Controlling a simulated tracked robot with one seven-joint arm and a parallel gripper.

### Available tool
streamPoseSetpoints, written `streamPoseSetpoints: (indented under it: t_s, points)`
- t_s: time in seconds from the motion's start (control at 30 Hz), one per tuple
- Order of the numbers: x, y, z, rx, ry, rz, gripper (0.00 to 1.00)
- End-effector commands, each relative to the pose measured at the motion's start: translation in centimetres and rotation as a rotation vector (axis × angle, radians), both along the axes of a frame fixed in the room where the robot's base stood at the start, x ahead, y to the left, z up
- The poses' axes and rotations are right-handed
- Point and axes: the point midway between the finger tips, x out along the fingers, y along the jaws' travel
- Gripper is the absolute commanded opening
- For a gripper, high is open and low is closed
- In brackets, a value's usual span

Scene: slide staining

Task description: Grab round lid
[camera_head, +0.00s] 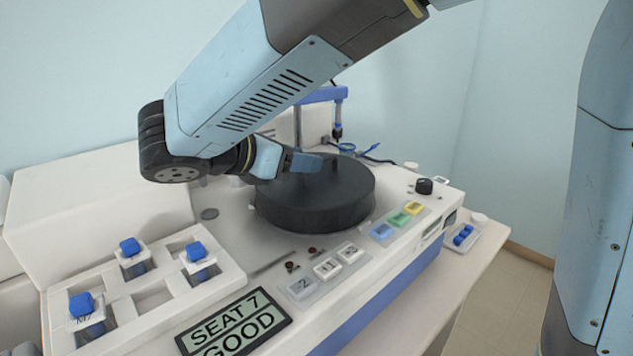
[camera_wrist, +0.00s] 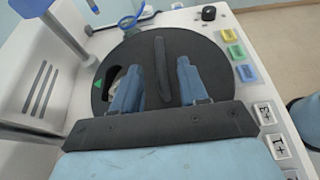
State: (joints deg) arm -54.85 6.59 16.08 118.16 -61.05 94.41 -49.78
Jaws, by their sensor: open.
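The round lid (camera_head: 318,205) is a thick black disc on the white machine. In the wrist view its top (camera_wrist: 205,65) carries a narrow upright ridge handle (camera_wrist: 161,62) across the middle. A dark cut-out (camera_wrist: 112,80) with something pale inside lies left of the handle. My gripper (camera_head: 312,160) is over the lid, open and empty. In the wrist view its two blue fingers (camera_wrist: 158,70) stand apart, one on each side of the handle. I cannot tell how high the fingertips are above the lid. My arm hides part of the lid's far left side in the head view.
A rack (camera_head: 150,275) with several blue-capped vials stands at the front left. A display (camera_head: 235,325) reads "SEAT 7 GOOD". Coloured buttons (camera_head: 398,220) line the panel's right side. A blue-armed stand (camera_head: 325,96) rises behind the lid.

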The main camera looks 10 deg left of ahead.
Motion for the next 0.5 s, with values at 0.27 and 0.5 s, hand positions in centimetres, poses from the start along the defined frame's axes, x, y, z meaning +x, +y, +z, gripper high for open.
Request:
streamPoseSetpoints:
  t_s: [0.27,0.5]
  points:
    - [1.7,-1.6,-1.0,0.000,0.001,-0.002,0.43]
    - [3.5,-3.1,-2.0,0.000,0.001,-0.002,0.43]
